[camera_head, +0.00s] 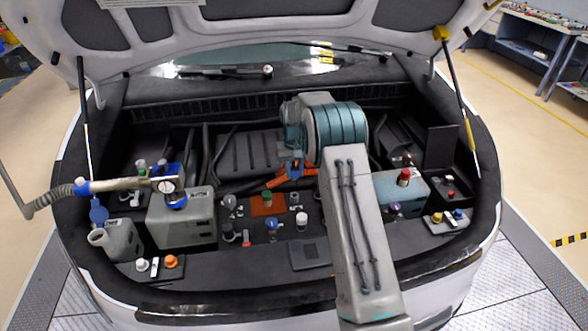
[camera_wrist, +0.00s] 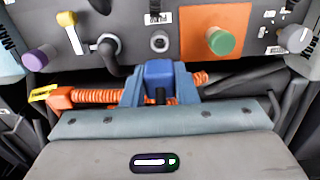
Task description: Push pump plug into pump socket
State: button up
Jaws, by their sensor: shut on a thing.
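My gripper (camera_wrist: 160,98) is shut on a blue block-shaped plug, which I take for the pump plug (camera_wrist: 160,73). Its blue fingers stand on both sides of the plug, and the plug's mating end is not clear. In the wrist view a round grey port with a dark centre (camera_wrist: 159,42), possibly the pump socket, lies just beyond the plug under a small label. A gap shows between plug and port. In the head view my gripper (camera_head: 294,170) is over the rear middle of the bay, behind the orange plate (camera_head: 258,210).
An orange corrugated conduit (camera_wrist: 98,97) with a yellow-tagged end runs behind my gripper. A green cap (camera_wrist: 220,41) stands on the orange plate beside the port. A black hose (camera_wrist: 109,50) is on the other side. A hose nozzle (camera_head: 125,184) extends over the bay's left side.

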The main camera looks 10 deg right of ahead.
jog(key=shift+f, duration=0.1)
jog(key=shift+f+b, duration=2)
jog(key=shift+f, duration=0.8)
jog(key=shift+s+f+b, duration=0.1)
jog(key=shift+f+b, duration=1)
jog(key=shift+f, duration=0.25)
jog(key=o, duration=1)
jog(key=shift+r, duration=0.1)
jog(key=b, duration=0.2)
send_near(294, 168)
notch_tip(294, 168, down, 5)
jog(key=shift+s+f, duration=0.1)
jog(key=shift+f, duration=0.1)
